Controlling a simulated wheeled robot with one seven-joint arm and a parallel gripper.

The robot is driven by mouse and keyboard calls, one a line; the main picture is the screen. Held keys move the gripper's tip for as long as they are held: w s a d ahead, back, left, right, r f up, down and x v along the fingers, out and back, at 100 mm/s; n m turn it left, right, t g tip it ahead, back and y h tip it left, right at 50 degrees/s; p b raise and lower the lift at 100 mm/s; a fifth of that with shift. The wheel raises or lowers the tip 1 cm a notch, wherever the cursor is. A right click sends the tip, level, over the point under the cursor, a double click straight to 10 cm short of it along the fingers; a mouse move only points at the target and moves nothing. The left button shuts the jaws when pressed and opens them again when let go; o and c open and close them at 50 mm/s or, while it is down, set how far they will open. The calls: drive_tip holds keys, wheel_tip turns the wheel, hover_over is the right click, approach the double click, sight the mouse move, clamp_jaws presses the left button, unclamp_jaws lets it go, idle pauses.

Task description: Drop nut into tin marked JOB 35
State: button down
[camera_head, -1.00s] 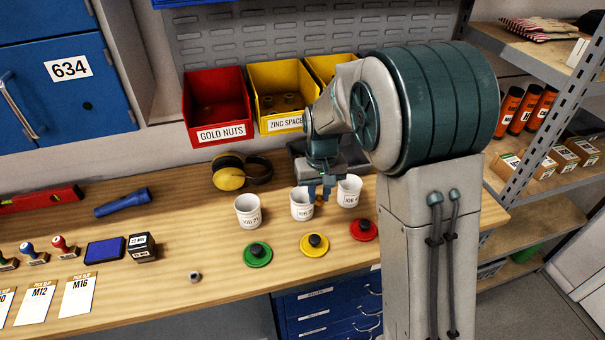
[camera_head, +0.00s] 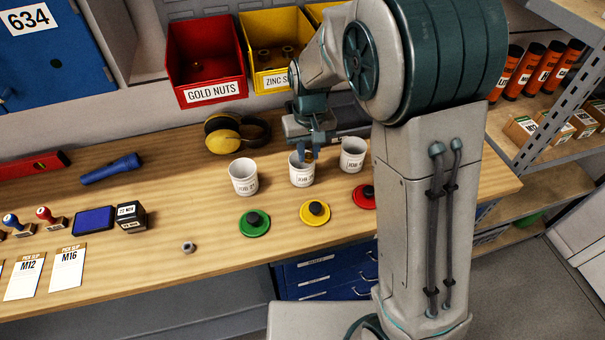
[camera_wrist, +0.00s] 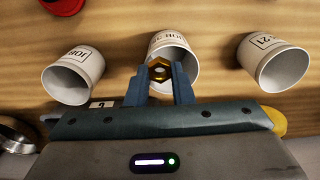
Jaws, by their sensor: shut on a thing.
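My gripper (camera_head: 306,156) is shut on a gold hex nut (camera_wrist: 159,72), which shows between its fingertips in the wrist view. The nut is over the mouth of the middle white tin (camera_head: 302,174); I cannot tell its exact height above the rim. The middle tin's label starts with JOB, but its number is unclear and partly hidden in the wrist view (camera_wrist: 160,42). A left white tin (camera_head: 243,177) and a right white tin (camera_head: 353,154) stand upright beside it. The left tin's number seems to end in 21; the right tin's number is not readable.
Green (camera_head: 254,223), yellow (camera_head: 314,212) and red (camera_head: 364,196) lids lie in front of the tins. A grey nut (camera_head: 188,247) lies on the bench. Yellow ear defenders (camera_head: 223,141) lie behind the left tin. Red (camera_head: 206,90) and yellow (camera_head: 270,82) bins hang behind.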

drive_tip(key=shift+f, duration=0.15)
drive_tip(key=c, duration=1.2)
unclamp_jaws()
wheel_tip(320, 180, up, 14)
drive_tip(key=shift+f+b, duration=0.1)
drive_tip(key=shift+b, duration=0.7)
drive_tip(key=s+d+f+m+t, duration=0.1)
drive_tip(key=s+d, duration=0.3)
drive_tip(key=s, duration=0.2)
drive_tip(key=s+d+f+m+t, duration=0.1)
drive_tip(key=s+d, duration=0.4)
drive_tip(key=s, duration=0.2)
drive_tip(key=s+d+f+m+t, duration=0.1)
drive_tip(key=s+d, duration=0.4)
drive_tip(key=s, duration=0.1)
drive_tip(key=shift+s+f+t, duration=0.25)
drive_tip(key=shift+f+t, duration=0.05)
